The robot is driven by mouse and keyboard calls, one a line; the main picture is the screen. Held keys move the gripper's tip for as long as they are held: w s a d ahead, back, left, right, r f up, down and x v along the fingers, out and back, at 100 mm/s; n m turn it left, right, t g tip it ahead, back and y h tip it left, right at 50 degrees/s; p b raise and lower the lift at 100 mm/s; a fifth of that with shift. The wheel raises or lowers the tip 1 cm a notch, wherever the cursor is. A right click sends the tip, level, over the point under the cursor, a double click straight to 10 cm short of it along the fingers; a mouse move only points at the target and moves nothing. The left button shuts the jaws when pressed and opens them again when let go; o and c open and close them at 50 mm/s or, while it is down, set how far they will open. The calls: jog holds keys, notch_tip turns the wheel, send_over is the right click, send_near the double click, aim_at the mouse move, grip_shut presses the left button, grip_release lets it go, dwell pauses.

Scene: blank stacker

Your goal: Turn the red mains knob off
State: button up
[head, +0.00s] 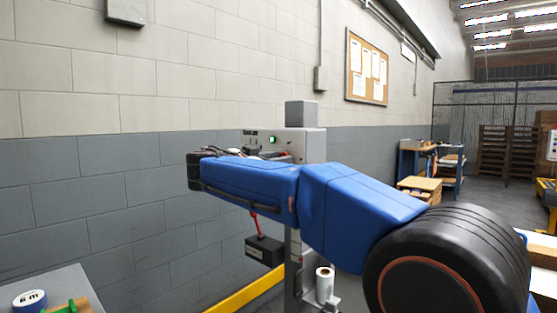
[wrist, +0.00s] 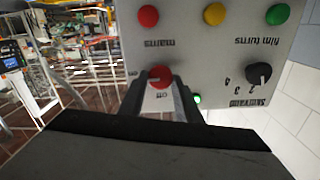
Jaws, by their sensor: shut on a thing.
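The red mains knob (wrist: 160,76) is on a grey control panel (wrist: 185,45) that shows upside down in the wrist view. My gripper (wrist: 160,88) is shut on this knob, with one dark finger on each side of it. The word "off" is printed beside the knob, between my fingers; "mains" is printed on the knob's other side. I cannot tell clearly where the knob points. In the head view the panel's grey box (head: 305,145) stands behind my blue arm, which hides the knob and most of my gripper.
The panel also has a red button (wrist: 148,15), a yellow button (wrist: 214,13), a green button (wrist: 278,14), a black numbered knob (wrist: 259,73) and a lit green lamp (wrist: 197,99). A black box (head: 264,250) hangs below my arm. A block wall (head: 90,180) stands behind.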

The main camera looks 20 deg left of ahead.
jog(key=shift+n, duration=0.4)
jog(key=shift+a+f+n, duration=0.1)
jog(key=shift+a+n, duration=0.05)
jog(key=shift+n, duration=4.15)
jog(key=shift+a+f+n, duration=0.1)
jog(key=shift+n, duration=4.2)
jog(key=o, duration=1.1)
jog(key=shift+c, duration=0.2)
jog(key=v, duration=1.7)
jog(key=shift+s, duration=0.15)
